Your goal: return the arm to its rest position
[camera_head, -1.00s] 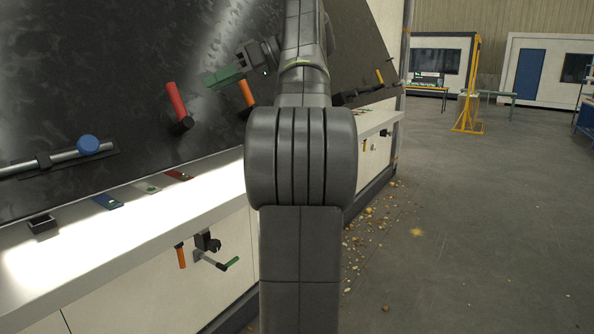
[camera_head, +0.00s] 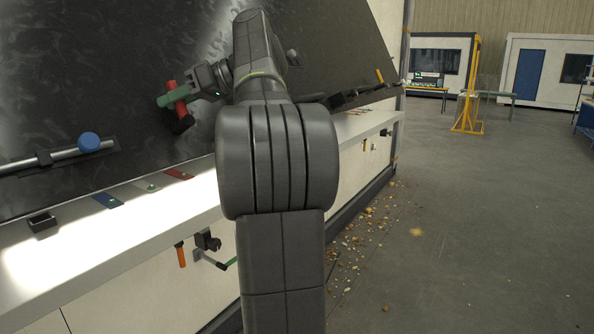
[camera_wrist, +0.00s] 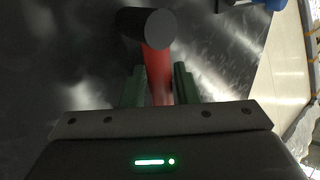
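My gripper (camera_head: 165,99) has green fingers and is in front of the dark tilted panel in the head view, overlapping the red handle (camera_head: 181,108). In the wrist view my gripper (camera_wrist: 160,68) has its two green fingers apart. The red handle (camera_wrist: 158,62) with its dark round end shows in the gap between them. I cannot tell its distance from the fingers or whether they touch it. My arm (camera_head: 275,150) is bent, with its upper part leaning left toward the panel.
The dark panel (camera_head: 120,60) rises above a white ledge (camera_head: 150,215). A blue knob (camera_head: 89,142) on a metal bar is at left. Blue and red tags (camera_head: 108,200) lie on the ledge. An orange handle (camera_head: 181,255) hangs below. Open floor (camera_head: 470,230) is at right, with scattered debris.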

